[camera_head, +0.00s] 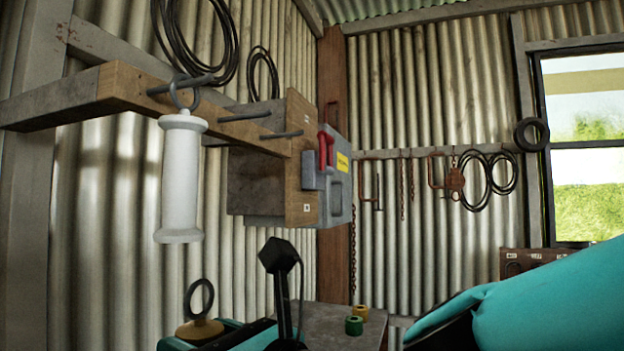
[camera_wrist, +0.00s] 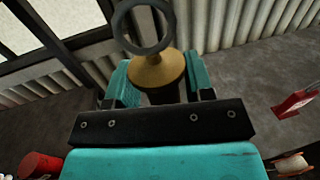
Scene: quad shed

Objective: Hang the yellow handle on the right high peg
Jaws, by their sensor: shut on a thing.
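My gripper (camera_wrist: 158,92) is shut on the yellow handle (camera_wrist: 158,72), with its dark ring (camera_wrist: 145,28) beyond the jaws. In the head view the handle's yellow flange (camera_head: 200,329) and upright ring (camera_head: 198,298) show at the lower left; the jaws hide the rest. A wooden rail (camera_head: 225,123) above bears three pegs in a row. A white handle (camera_head: 181,180) hangs by its ring on the left peg (camera_head: 180,85). The middle peg (camera_head: 245,117) and right peg (camera_head: 282,135) are bare. The yellow handle is below the rail, apart from it.
A grey box with a red lever (camera_head: 325,145) is mounted at the rail's right end. Black cable coils (camera_head: 200,40) hang behind the rail. A green spool (camera_head: 354,325) and a yellow spool (camera_head: 361,311) stand on a grey surface below. Open air lies under the bare pegs.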

